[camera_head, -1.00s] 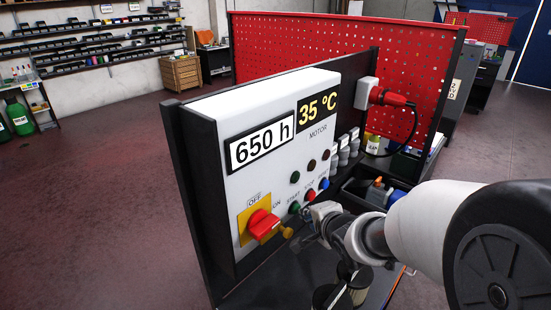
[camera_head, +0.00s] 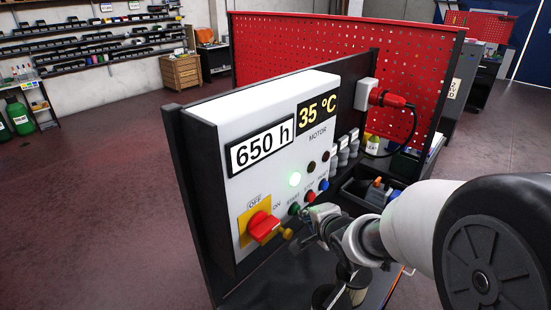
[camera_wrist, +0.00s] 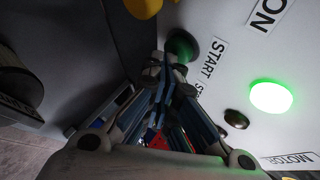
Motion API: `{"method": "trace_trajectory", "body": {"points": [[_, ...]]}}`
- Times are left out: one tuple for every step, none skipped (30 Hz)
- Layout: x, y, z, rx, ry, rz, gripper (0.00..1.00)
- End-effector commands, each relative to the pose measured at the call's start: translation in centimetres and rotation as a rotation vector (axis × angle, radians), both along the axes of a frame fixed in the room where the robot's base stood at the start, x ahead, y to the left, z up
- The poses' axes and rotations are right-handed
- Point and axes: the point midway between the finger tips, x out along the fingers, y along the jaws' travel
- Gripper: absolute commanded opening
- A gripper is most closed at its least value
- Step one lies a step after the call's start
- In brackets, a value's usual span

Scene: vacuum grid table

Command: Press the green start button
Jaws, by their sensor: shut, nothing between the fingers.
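The green start button (camera_head: 294,208) is on the front of the white control box (camera_head: 215,160), left of a red and a blue button. In the wrist view the start button (camera_wrist: 182,44) shows dark green beside the word START. My gripper (camera_head: 305,216) is shut and empty, its tips right at the start button. The fingertips (camera_wrist: 165,65) overlap the button's lower edge in the wrist view; I cannot tell whether they touch it. The green lamp above the button (camera_head: 295,179) is lit brightly, and it also glows in the wrist view (camera_wrist: 271,96).
A red rotary switch (camera_head: 263,226) on a yellow plate juts out left of my gripper. A red plug (camera_head: 390,98) with a black cable is on the right. A dark bin (camera_head: 352,190) with items stands behind my wrist.

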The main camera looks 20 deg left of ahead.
Motion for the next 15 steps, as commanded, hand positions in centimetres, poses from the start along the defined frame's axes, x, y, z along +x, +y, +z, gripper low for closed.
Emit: {"method": "trace_trajectory", "body": {"points": [[0.0,0.0,0.0,0.0,0.0,0.0,0.0],[0.0,0.0,0.0,0.0,0.0,0.0,0.0],[0.0,0.0,-0.1,0.0,0.0,0.0,0.0],[0.0,0.0,-0.1,0.0,0.0,0.0,0.0],[0.0,-0.1,0.0,0.0,0.0,0.0,0.0],[0.0,-0.2,0.0,-0.001,0.0,-0.001,0.0],[-0.1,-0.4,0.0,-0.001,0.0,-0.001,0.0],[-0.2,-0.6,0.0,-0.002,0.001,-0.001,0.0],[-0.3,-1.0,0.1,-0.003,0.001,-0.002,0.0],[-0.4,-1.3,0.1,-0.003,0.001,-0.002,0.0],[-0.5,-1.6,0.1,-0.002,0.002,-0.003,0.0],[-0.6,-2.0,0.2,-0.002,0.002,-0.003,0.0],[-0.7,-2.3,0.2,-0.001,0.001,-0.002,0.0],[-0.8,-2.6,0.2,-0.002,0.001,-0.003,0.0],[-0.9,-3.0,0.1,-0.002,0.002,-0.003,0.0]]}}
